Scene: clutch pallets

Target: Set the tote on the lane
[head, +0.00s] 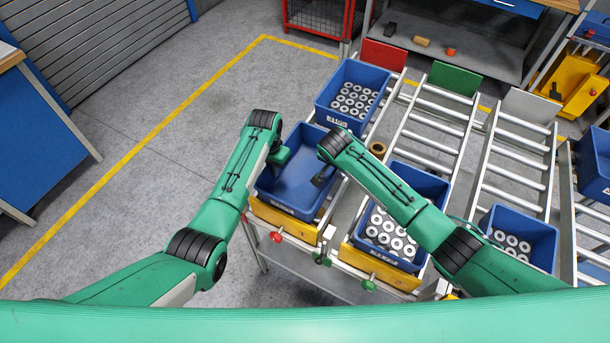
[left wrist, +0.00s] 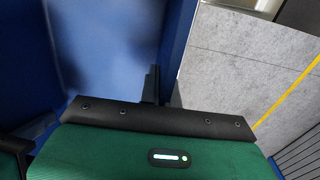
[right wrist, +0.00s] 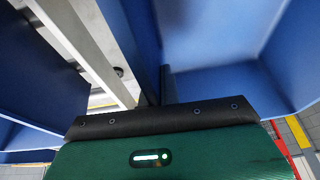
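An empty blue tote (head: 296,178) is at the front end of the left roller lane (head: 386,115), the one with the red end plate. Its label faces the front. My left gripper (head: 274,168) is at its left wall, and my right gripper (head: 322,180) is at its right wall. In the left wrist view the blue wall of the tote (left wrist: 105,45) runs between the fingers. In the right wrist view the tote (right wrist: 215,40) also has its wall between the fingers. Both grippers look shut on the rim. Whether the tote's base touches the lane is hidden.
A blue tote of grey rings (head: 352,92) stands directly behind on the same lane. Another ring-filled tote (head: 395,225) is on the green-plated lane (head: 435,125), under my right arm. A third tote (head: 517,238) is further right. A brown ring (head: 377,148) sits between lanes.

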